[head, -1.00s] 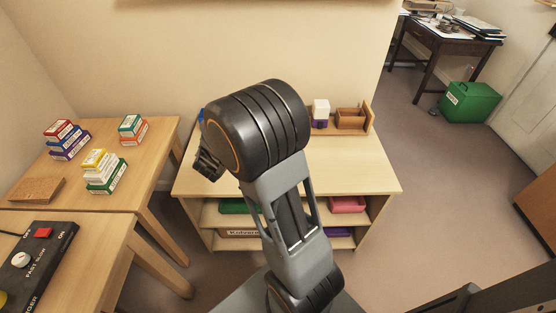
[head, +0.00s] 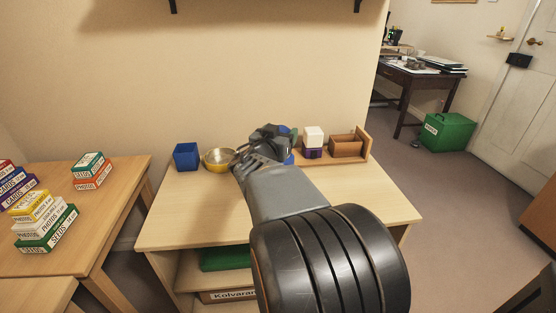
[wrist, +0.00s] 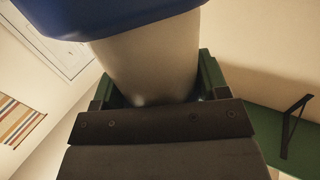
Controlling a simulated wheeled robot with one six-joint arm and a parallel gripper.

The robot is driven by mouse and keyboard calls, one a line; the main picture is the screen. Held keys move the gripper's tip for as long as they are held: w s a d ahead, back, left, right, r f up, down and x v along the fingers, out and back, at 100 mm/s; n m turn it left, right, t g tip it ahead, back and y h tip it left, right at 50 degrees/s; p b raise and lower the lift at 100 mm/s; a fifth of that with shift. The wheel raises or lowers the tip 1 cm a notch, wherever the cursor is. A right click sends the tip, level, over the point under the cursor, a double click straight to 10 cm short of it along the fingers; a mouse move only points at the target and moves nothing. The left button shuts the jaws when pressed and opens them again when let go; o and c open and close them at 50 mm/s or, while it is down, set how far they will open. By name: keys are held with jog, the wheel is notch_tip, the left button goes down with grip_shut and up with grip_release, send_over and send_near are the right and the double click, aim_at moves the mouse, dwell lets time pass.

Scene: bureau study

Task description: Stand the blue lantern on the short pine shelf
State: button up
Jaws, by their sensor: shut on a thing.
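My gripper (wrist: 156,82) is shut on the lantern (wrist: 150,60), which shows a pale body between the green fingers and a wide blue part (wrist: 110,15) across the top of the wrist view. In the head view my gripper (head: 268,143) is over the back of the low pine unit, near the wall. Blue bits show beside it, but my wrist hides most of the lantern. I cannot tell if it touches anything below. Two dark brackets (head: 357,5) show on the wall at the top; the board above them is out of view.
On the pine unit's top (head: 190,215) stand a blue container (head: 186,157), a yellowish bowl (head: 218,161), a white-and-purple item (head: 313,138) and a brown wooden box (head: 345,147). The front of the top is clear. A table with stacked boxes (head: 45,225) is at left.

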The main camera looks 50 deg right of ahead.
jog(key=w+d+f+b, duration=0.2)
jog(key=w+d+f, duration=0.3)
jog(key=f, duration=0.5)
jog(key=shift+w+d+f, duration=0.15)
jog(key=shift+w+d, duration=0.25)
jog(key=shift+d, duration=0.05)
jog(key=shift+f+b, duration=0.2)
jog(key=shift+b, duration=0.45)
jog(key=o, duration=1.6)
jog(key=shift+c, duration=0.2)
